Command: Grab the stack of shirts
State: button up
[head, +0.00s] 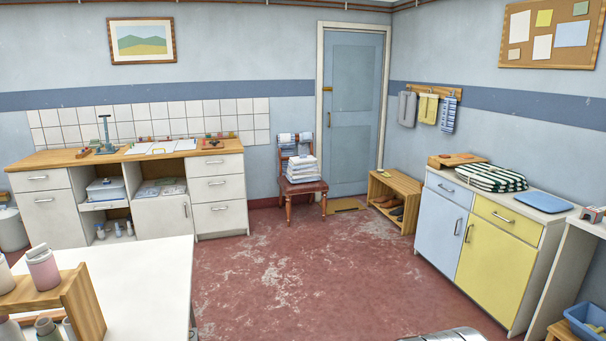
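A stack of folded white and pale blue cloth (302,169), which looks like the stack of shirts, lies on the seat of a reddish-brown wooden chair (305,187). The chair stands against the back wall, left of the blue door, across the room from me. Blue and white cloth (295,140) hangs over the chair's back, behind the stack.
Open red floor (290,265) with worn patches leads to the chair. A white table (150,275) stands at near left, drawer units (217,190) at back left. A low shoe rack (396,195) and a blue-and-yellow cabinet (495,250) with green-striped cloth (490,177) stand right.

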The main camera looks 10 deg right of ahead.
aim_at(302, 168)
jog(key=z, duration=0.25)
jog(key=i, duration=1.55)
jog(key=z, duration=0.45)
jog(key=i, duration=4.15)
jog(key=u, duration=0.15)
